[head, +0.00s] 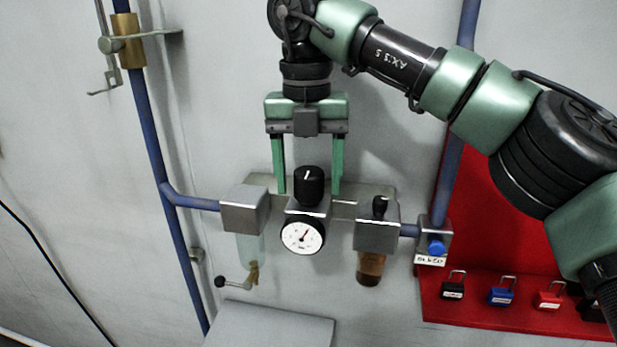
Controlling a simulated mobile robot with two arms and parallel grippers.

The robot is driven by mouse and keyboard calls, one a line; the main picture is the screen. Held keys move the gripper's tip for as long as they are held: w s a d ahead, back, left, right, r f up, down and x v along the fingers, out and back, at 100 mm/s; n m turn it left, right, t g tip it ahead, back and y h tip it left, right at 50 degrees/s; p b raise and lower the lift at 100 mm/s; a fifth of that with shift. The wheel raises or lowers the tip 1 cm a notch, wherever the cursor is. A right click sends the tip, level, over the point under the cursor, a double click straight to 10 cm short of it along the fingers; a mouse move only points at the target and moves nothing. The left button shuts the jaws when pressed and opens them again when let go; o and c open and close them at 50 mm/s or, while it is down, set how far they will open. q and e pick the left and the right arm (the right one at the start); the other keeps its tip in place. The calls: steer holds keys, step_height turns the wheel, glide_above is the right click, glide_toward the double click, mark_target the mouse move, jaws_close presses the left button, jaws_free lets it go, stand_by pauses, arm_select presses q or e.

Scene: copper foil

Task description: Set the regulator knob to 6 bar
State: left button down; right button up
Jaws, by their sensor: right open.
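The regulator knob (309,187) is black and round with a white pointer line on its top. The gauge numbers are too small to read. My right gripper (309,192) comes down from above with its two green fingers on either side of the knob. It is open, with a visible gap between each finger and the knob. My left gripper is not in view.
A filter block (245,209) stands left of the regulator and a lubricator block (377,225) with an amber bowl right of it. Blue pipes (152,150) run along the wall. A red board (480,306) with several padlocks is at the right. A grey ledge (268,326) lies below.

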mark_target(307, 171)
step_height(307, 171, up, 8)
steer(key=shift+a+f+p, duration=0.1)
steer(key=shift+f+p, duration=0.15)
steer(key=shift+p, duration=0.25)
steer(key=shift+f, duration=0.1)
